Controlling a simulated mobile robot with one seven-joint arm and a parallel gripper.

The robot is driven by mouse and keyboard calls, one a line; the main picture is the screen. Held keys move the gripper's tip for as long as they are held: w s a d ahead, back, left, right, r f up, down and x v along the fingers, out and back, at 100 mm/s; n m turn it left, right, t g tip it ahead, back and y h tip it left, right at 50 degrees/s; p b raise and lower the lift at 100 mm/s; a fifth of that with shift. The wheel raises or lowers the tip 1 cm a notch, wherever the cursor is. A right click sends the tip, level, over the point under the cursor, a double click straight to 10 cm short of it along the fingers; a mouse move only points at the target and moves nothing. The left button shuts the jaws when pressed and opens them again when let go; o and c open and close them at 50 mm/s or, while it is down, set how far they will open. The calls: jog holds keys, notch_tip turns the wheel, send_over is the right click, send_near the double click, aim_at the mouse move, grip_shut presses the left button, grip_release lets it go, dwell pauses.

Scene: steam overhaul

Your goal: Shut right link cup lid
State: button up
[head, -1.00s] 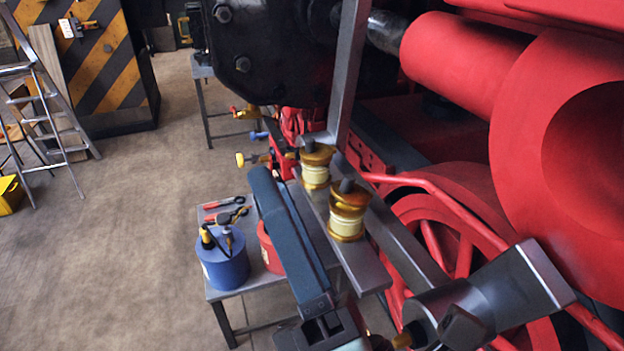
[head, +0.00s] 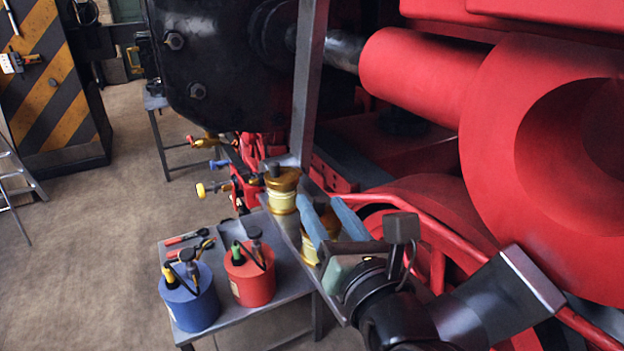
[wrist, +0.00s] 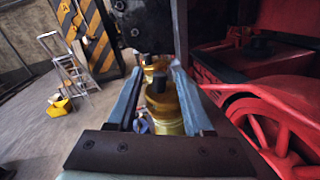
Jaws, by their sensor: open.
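Two brass cups with pale cream bodies and dark knobs stand in line on a grey link bar. In the head view the left, farther cup (head: 282,190) is clear, and the right, nearer cup (head: 312,243) is partly hidden by my fingers. My gripper (head: 324,203) is open, with its two blue fingers above and around the right cup. In the wrist view the right cup (wrist: 163,103) sits between the fingers, with the left cup (wrist: 153,67) beyond it. I cannot tell whether the right cup's lid is fully seated, or whether a finger touches it.
A grey table (head: 270,308) beside the bar holds a blue can (head: 190,300), a red can (head: 250,278) and red-handled tools (head: 190,240). A grey upright post (head: 308,90) rises just behind the left cup. Red wheel and engine parts crowd the right. Floor is open at left.

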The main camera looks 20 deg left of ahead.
aim_at(317, 199)
jog(key=p+x, duration=0.1)
jog(key=x, duration=0.4)
grip_shut()
dwell(0.3)
